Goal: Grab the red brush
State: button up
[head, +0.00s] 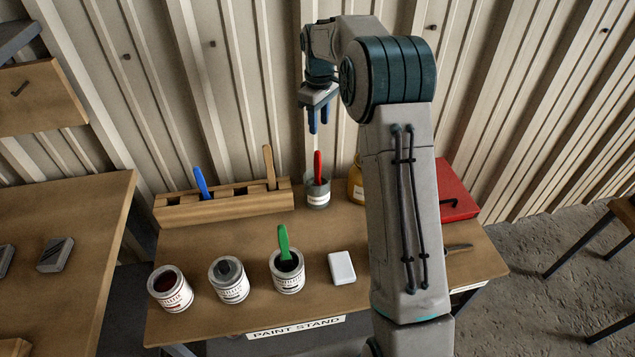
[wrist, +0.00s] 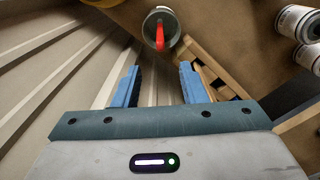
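The wooden rack (head: 222,206) holds a blue brush (head: 202,183) and a wooden-handled one (head: 269,167). A yellow bottle (head: 355,183) stands close right of the tin. Several paint cans stand in front, one with a green brush (head: 284,243). The corrugated wall (head: 235,80) is close behind.

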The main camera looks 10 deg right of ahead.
aim_at(318, 151)
notch_tip(318, 151, down, 8)
jog(key=shift+p, duration=0.5)
jog(key=shift+w+a+f+p, duration=0.1)
jog(key=shift+f+p, duration=0.35)
jog(key=shift+f, duration=0.95)
jog(key=shift+w+a+f+p, duration=0.1)
jog(key=shift+f+p, duration=0.35)
jog(key=shift+f, duration=0.9)
jog(key=shift+c, duration=0.4)
grip_shut()
